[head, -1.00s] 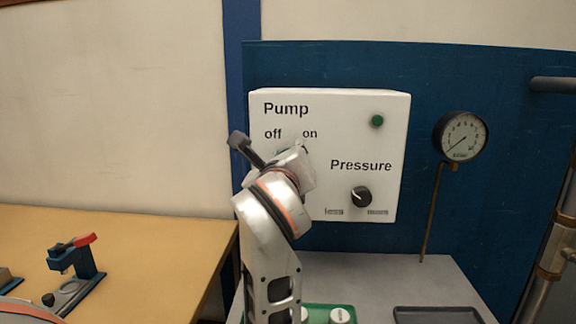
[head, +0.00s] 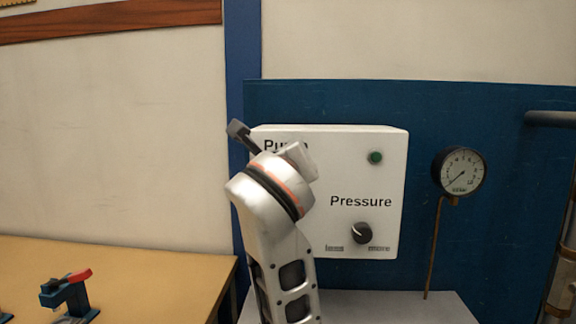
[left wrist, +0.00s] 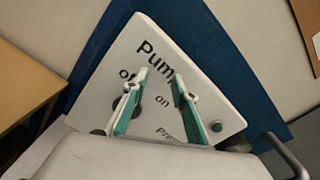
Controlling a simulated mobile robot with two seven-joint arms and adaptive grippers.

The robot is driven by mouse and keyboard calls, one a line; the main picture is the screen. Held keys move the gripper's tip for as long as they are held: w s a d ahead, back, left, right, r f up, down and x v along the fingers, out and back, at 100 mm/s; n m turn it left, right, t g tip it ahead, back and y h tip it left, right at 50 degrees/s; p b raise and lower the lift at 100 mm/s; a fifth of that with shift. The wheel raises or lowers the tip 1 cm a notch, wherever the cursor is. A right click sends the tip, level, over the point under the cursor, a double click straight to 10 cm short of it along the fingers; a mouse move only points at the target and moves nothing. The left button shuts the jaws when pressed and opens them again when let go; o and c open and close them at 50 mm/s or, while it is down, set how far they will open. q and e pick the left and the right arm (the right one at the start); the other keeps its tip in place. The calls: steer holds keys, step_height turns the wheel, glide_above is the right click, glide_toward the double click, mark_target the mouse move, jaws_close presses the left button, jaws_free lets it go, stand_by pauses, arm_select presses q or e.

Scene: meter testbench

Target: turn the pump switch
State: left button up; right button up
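The white pump panel (head: 340,175) hangs on the blue board. In the head view my left arm's wrist covers the "off" and "on" labels, the pump switch and part of the word "Pump". In the left wrist view the dark pump switch (left wrist: 138,109) shows partly behind the left-hand finger, below the "off" and "on" labels. My left gripper (left wrist: 160,77) is open, its two green-and-white fingers apart in front of the panel. I cannot tell whether a finger touches the switch. My right gripper is not in view.
The pressure knob (head: 362,232) and green lamp (head: 375,157) sit on the panel's right side. A round gauge (head: 459,171) on a thin pipe stands right of it. A wooden table (head: 150,280) with a red-and-blue device (head: 68,293) is at left.

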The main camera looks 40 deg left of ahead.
arm_select(q)
steer(key=s+d+f+m+p, duration=0.45)
steer(key=s+f, duration=0.25)
steer(key=f, duration=0.3)
steer(key=b+x, duration=0.1)
steer(key=x, duration=0.7)
steer(key=shift+w, duration=0.15)
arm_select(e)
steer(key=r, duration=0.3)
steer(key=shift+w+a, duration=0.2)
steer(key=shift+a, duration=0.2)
arm_select(q)
steer(key=shift+a+f, duration=0.1)
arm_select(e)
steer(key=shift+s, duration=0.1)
